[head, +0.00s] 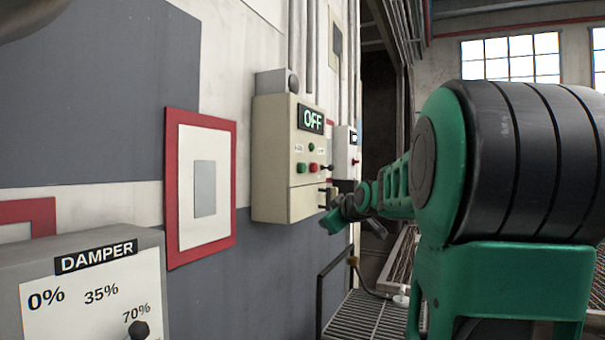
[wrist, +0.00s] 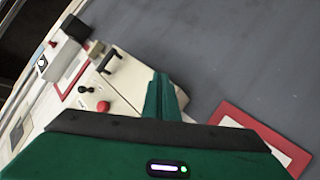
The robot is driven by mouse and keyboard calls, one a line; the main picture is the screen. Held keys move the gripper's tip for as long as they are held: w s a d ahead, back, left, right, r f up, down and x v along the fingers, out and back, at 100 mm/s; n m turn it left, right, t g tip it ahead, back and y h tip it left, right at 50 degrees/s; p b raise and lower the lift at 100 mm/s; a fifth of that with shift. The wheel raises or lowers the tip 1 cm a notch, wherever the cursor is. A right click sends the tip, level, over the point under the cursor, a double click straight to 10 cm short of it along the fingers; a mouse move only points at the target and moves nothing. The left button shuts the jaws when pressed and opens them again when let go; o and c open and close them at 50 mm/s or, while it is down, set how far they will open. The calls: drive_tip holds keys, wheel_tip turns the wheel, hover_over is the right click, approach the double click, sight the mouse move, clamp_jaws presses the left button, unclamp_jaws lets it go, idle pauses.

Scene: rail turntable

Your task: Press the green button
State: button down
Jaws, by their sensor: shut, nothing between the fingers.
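The green button (head: 300,168) is a small round button on the front of a beige control box (head: 272,165) on the wall in the head view. A red button (head: 314,168) sits just right of it, and the box's display reads OFF. My gripper (head: 333,221) is at the lower right of the box, below the buttons and apart from the green one. In the wrist view my gripper (wrist: 163,80) appears as closed green fingers with nothing between them. The green button cannot be made out in the wrist view.
A small black-knobbed lever (head: 329,168) stands right of the red button. A damper panel (head: 95,290) is at the lower left. A red-framed panel (head: 236,190) hangs left of the box. A railing (head: 322,290) and grated floor (head: 365,315) lie below.

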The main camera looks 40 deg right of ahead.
sight(302, 168)
drive_tip(key=d+r+n+t+h, duration=0.1)
drive_tip(key=d+r+t, duration=0.1)
drive_tip(key=d+r, duration=0.2)
drive_tip(key=w+d+r+n+t+h, duration=0.1)
drive_tip(key=d+r+n+t, duration=0.1)
drive_tip(key=r, duration=0.8)
drive_tip(key=shift+d+r+t, duration=0.3)
drive_tip(key=shift+d+r, duration=0.1)
drive_tip(key=shift+d, duration=0.45)
drive_tip(key=shift+w+a, duration=0.1)
drive_tip(key=shift+w, duration=0.1)
drive_tip(key=w+a, duration=0.3)
drive_tip(key=w, duration=0.5)
drive_tip(key=shift+w+a, duration=0.45)
drive_tip(key=shift+w, duration=0.1)
idle(1.4)
drive_tip(key=shift+s, duration=0.15)
idle(0.3)
drive_tip(key=shift+s+d, duration=0.35)
drive_tip(key=shift+s, duration=0.3)
drive_tip(key=shift+s, duration=0.1)
